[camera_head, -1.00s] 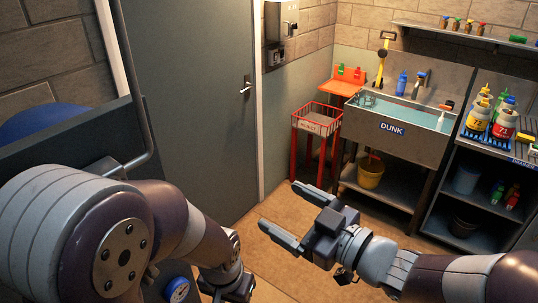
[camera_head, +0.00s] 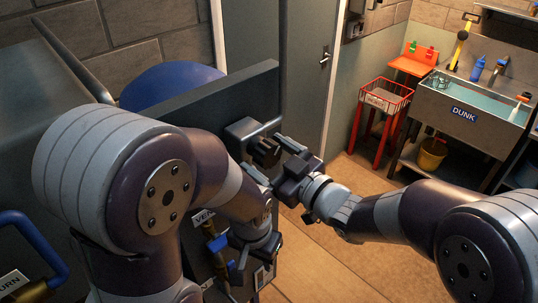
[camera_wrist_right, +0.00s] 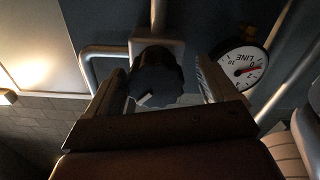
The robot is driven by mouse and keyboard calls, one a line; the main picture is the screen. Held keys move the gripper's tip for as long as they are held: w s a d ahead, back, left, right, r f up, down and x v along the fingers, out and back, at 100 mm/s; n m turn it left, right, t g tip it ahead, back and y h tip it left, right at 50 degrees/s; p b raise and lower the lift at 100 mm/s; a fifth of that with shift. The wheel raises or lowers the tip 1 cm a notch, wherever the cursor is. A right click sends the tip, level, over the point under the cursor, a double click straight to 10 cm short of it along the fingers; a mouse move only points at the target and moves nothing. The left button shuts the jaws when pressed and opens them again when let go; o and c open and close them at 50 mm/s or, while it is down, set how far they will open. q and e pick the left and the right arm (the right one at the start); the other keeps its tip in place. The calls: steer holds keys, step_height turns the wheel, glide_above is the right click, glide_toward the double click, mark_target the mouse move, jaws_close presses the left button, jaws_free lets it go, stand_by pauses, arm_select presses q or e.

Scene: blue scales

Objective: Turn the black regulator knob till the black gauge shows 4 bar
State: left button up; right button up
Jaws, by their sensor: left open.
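The black regulator knob (camera_wrist_right: 157,77) has a white mark pointing to the lower left and sits under a light grey bracket. In the head view the knob (camera_head: 264,152) is at the panel's right end. My right gripper (camera_wrist_right: 165,95) is open, with one finger on each side of the knob; gaps show and I cannot tell contact. A dark-rimmed gauge (camera_wrist_right: 242,66) marked LINE shows beside the right finger, seen upside down. Its red needle lies near the 0, but I cannot read the exact value. My left gripper (camera_head: 243,268) is open, low beside the panel, holding nothing visible.
A metal rail (camera_head: 268,127) runs beside the knob. A label starting VEN (camera_head: 204,217) and a blue valve handle (camera_head: 217,242) lie close to my left arm. A blue rounded tank (camera_head: 170,85) stands behind the panel.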

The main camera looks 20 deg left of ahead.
steer(key=shift+w+d, duration=0.1)
steer(key=c, duration=0.5)
steer(key=shift+w+f, duration=0.1)
steer(key=shift+w, duration=0.1)
steer(key=c, duration=0.4)
steer(key=shift+s, duration=0.1)
